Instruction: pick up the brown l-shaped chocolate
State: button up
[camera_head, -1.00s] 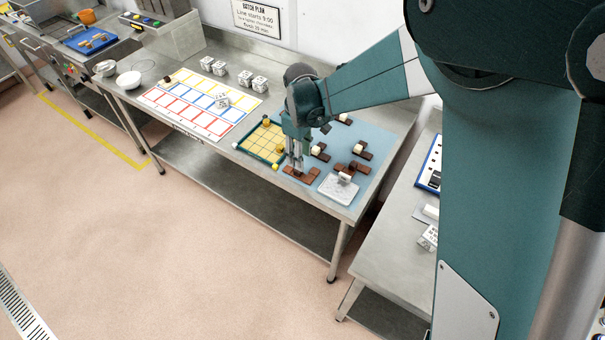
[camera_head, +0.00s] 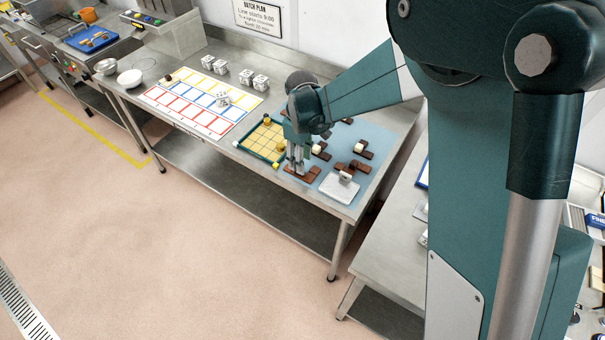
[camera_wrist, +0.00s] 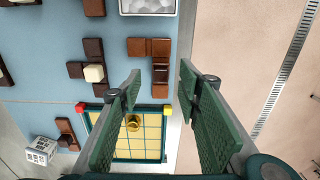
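A brown L-shaped chocolate (camera_wrist: 160,74) lies on the blue mat (camera_wrist: 40,88) in the wrist view. Its long arm lies in the gap between my finger pads, and its short end points left. In the head view the brown chocolate (camera_head: 312,175) shows partly behind the fingers, near the front edge of the mat. My gripper (camera_wrist: 160,72) is open, its two green pads spread on either side of the piece, with a visible gap to each. In the head view my gripper (camera_head: 298,167) points down over the chocolate. Its exact height above the mat is unclear.
A yellow grid board (camera_head: 266,140) with a green frame lies left of the gripper. A white slab (camera_head: 339,188) lies to the right. A darker chocolate with a white block (camera_wrist: 93,48) and other pieces lie nearby. The steel table's front edge is close.

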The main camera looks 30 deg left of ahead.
jog(key=shift+f, duration=0.1)
jog(key=shift+s+f, duration=0.1)
jog(key=shift+f, duration=2.45)
grip_shut()
